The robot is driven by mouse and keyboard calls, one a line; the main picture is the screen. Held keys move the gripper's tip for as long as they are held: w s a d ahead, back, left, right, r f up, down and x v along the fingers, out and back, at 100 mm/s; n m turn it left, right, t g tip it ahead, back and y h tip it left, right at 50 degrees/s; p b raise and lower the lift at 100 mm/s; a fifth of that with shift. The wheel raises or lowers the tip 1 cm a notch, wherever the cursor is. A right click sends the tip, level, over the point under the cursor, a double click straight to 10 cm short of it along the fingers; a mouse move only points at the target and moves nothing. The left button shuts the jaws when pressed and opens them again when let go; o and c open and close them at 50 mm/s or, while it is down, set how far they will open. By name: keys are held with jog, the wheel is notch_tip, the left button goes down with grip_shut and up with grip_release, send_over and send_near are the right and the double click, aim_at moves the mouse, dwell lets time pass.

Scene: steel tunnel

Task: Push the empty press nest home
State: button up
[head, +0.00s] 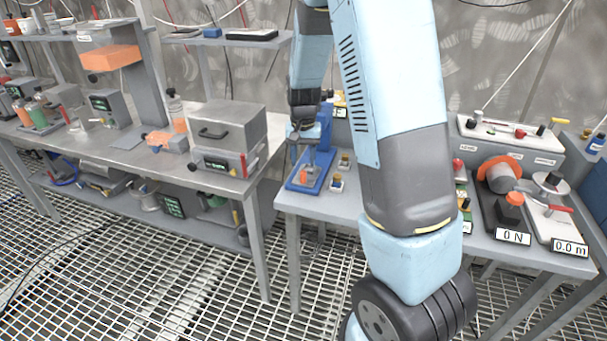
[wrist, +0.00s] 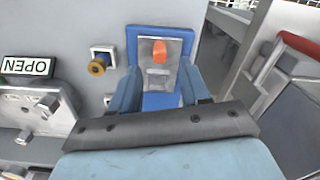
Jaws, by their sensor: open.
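A small blue press (head: 312,168) stands at the left end of the right-hand bench. In the wrist view a grey block (wrist: 152,84), seemingly the nest, sits over the blue press base (wrist: 160,101). An orange oval (wrist: 160,52) shows on or above the block; I cannot tell whether it is part of it. My gripper (head: 303,138) hangs at the press, pointing down. In the wrist view my gripper (wrist: 160,70) is open, with one blue finger on each side of the grey block. I cannot tell whether the fingers touch it.
Small brass-coloured knobs (head: 343,160) stand right of the press; one knob (wrist: 97,67) is close by in the wrist view. An OPEN sign (wrist: 28,67) appears upside down there. A grey box (head: 228,135) stands on the left bench, across a gap.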

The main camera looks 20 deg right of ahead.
aim_at(303, 172)
jog(key=shift+f, duration=3.1)
jog(key=shift+c, duration=0.2)
grip_shut()
